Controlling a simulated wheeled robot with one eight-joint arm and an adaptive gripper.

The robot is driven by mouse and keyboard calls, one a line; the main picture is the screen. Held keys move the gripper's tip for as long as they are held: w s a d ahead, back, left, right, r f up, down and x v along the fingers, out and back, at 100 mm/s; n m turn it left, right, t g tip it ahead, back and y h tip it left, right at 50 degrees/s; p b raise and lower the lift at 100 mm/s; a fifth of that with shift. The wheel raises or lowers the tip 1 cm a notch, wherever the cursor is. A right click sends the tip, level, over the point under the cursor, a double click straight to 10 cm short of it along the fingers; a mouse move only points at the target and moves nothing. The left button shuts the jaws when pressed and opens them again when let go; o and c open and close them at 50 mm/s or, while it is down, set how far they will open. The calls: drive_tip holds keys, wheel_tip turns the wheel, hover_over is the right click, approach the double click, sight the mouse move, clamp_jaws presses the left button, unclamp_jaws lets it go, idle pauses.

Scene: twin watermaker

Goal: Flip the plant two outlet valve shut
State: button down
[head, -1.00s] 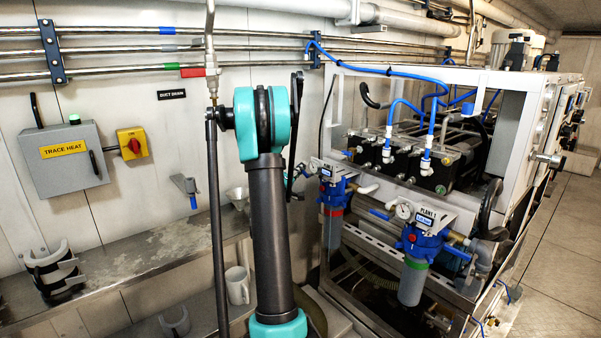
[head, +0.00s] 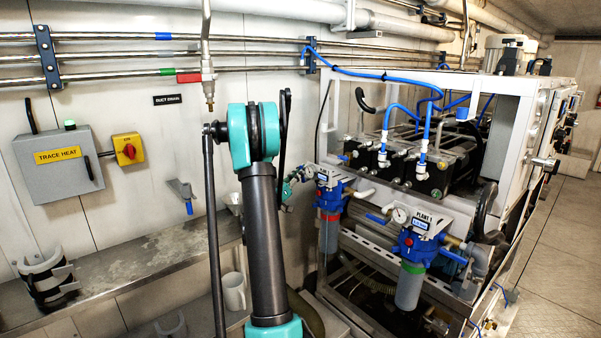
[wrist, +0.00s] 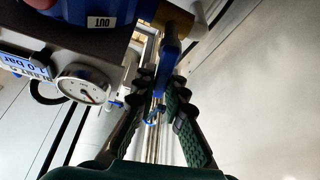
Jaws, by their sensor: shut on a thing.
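The plant two filter unit is the left blue housing (head: 331,188) with a red ring in the head view. A blue valve lever (wrist: 170,62) hangs from a brass fitting (wrist: 172,18) beside the OUT side. My gripper (wrist: 157,95) has its dark green fingers on both sides of the lever's end and is shut on it. In the head view my gripper (head: 290,188) is left of the housing, small and partly hidden by my arm.
The plant 1 unit (head: 420,245) stands to the right on the same metal frame. A pipe with a red handle (head: 189,77) hangs at the wall left of my arm. Floor at the far right is clear.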

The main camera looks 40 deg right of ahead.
drive_tip(key=shift+s+m+g, duration=0.2)
drive_tip(key=shift+m+g, duration=0.1)
drive_tip(key=shift+m, duration=0.4)
drive_tip(key=c, duration=1.6)
unclamp_jaws()
drive_tip(key=shift+o, duration=0.2)
